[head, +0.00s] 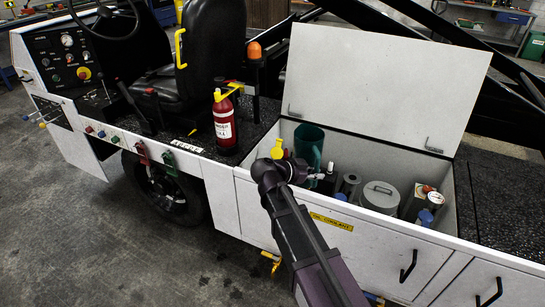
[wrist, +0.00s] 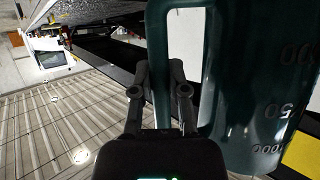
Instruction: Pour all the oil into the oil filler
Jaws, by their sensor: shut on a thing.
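A dark green measuring jug (head: 309,143) stands about upright at the left end of the open compartment in the head view. It fills the right of the wrist view (wrist: 235,90), with volume marks on its wall. My gripper (wrist: 160,75) is shut on the jug's handle (wrist: 158,40). In the head view my gripper (head: 300,171) is just below the jug, partly hidden by my wrist. A yellow part (head: 277,150) shows left of the jug; I cannot tell if it is the oil filler. The oil inside the jug is not visible.
The compartment (head: 460,210) has its white lid (head: 385,85) raised behind. It holds a grey round canister (head: 379,196), a dark cylinder (head: 350,186), a gauge (head: 435,198) and a blue cap (head: 425,217). A red bottle (head: 224,125) stands on the deck to the left.

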